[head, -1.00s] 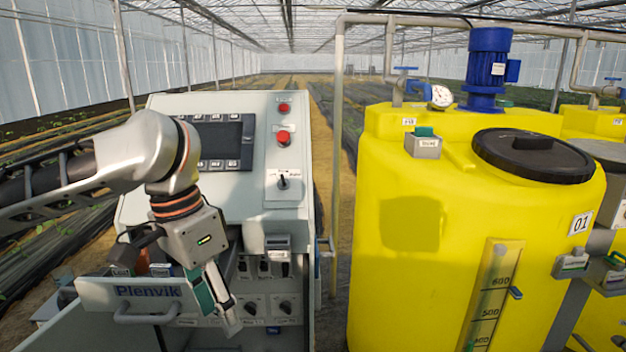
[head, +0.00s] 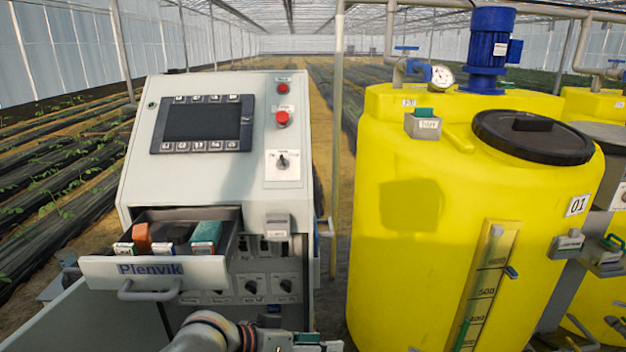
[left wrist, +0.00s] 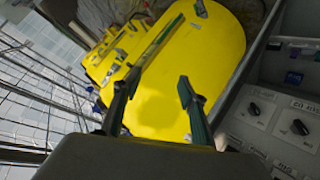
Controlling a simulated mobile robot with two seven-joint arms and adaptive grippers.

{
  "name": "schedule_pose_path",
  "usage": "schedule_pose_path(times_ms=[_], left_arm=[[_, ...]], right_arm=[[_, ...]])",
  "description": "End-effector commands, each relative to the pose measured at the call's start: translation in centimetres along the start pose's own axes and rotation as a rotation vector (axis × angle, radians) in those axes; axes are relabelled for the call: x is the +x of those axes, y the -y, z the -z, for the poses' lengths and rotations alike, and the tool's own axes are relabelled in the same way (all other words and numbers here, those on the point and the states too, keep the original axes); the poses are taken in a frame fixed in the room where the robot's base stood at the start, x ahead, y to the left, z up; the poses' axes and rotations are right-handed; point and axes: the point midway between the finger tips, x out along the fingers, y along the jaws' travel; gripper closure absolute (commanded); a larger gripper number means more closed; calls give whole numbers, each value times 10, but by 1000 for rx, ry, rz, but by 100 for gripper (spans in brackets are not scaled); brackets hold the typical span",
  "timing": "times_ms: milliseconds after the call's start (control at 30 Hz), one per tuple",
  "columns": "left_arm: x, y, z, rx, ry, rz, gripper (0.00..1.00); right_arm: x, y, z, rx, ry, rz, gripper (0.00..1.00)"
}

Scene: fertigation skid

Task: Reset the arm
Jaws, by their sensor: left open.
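My left arm lies low at the bottom edge of the head view, in front of the control cabinet (head: 220,182). Only part of my left gripper (head: 305,341) shows there, cut off by the frame. In the left wrist view, the left gripper (left wrist: 158,88) has its two fingers spread apart with nothing between them. The yellow tank (left wrist: 205,50) lies beyond the fingers, and the cabinet's knob panel (left wrist: 275,115) is at the right. My right gripper is not in view.
A drawer (head: 155,268) marked Plenvik stands open, holding an orange block (head: 142,237), a teal block (head: 206,235) and other small items. The yellow tank (head: 410,260) with a black lid (head: 532,146) stands to the right. A narrow path lies between cabinet and tank.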

Motion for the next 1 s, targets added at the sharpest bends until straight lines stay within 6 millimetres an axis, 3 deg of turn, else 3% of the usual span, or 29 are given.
schedule_pose_path(times_ms=[267,533,700,800,1000], left_arm=[[1,67,-84,-48,-163,199,58],[-43,128,-206,8,-183,480,58],[-84,145,-285,90,-125,632,58],[-103,148,-316,132,-90,686,58],[-120,149,-341,176,-56,727,58]], right_arm=[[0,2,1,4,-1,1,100],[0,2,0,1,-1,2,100],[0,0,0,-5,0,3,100],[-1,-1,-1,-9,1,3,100],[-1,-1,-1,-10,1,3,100]])
